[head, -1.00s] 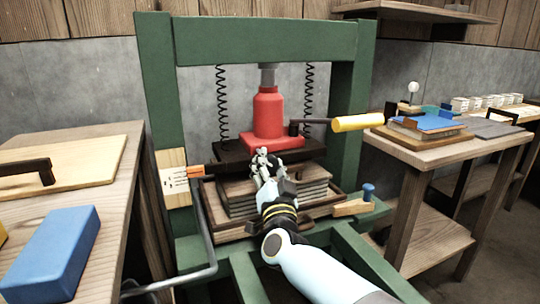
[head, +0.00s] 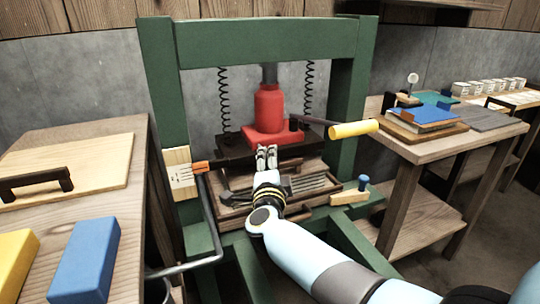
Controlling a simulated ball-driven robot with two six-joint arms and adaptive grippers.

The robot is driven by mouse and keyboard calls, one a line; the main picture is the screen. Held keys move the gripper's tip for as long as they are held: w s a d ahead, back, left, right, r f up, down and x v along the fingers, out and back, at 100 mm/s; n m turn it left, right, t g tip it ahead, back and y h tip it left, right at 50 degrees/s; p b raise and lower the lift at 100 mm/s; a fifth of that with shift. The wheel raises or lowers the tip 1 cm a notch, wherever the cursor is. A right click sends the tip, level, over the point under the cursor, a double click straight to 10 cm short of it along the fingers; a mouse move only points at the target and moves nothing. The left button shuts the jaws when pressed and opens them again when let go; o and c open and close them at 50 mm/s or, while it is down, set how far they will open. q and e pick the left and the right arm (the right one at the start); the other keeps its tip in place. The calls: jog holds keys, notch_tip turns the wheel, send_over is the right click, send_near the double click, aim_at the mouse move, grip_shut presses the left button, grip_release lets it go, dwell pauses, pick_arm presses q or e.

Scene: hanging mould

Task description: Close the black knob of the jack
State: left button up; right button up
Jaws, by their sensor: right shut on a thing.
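The red jack (head: 269,108) stands upright on a dark plate in the green press frame (head: 157,90). My right gripper (head: 266,152) reaches up from the lower right to the front of the jack's red foot. Its fingers are close together and shut at the foot's front edge. They cover what they hold; from its place, this is the jack's black knob, which I cannot see itself. My left gripper is not in view.
The jack's yellow-gripped lever (head: 353,129) sticks out right, above my arm. A wooden tray (head: 318,196) lies below the plate. Benches stand left (head: 120,190) and right (head: 450,148). Springs hang beside the jack.

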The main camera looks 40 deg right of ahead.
jog(key=shift+f+m+p, duration=0.15)
jog(key=shift+m+p, duration=0.15)
jog(key=shift+m, duration=0.1)
jog(key=o, duration=1.2)
jog(key=v, duration=0.7)
jog(key=shift+s, duration=0.25)
jog(key=shift+a, duration=0.15)
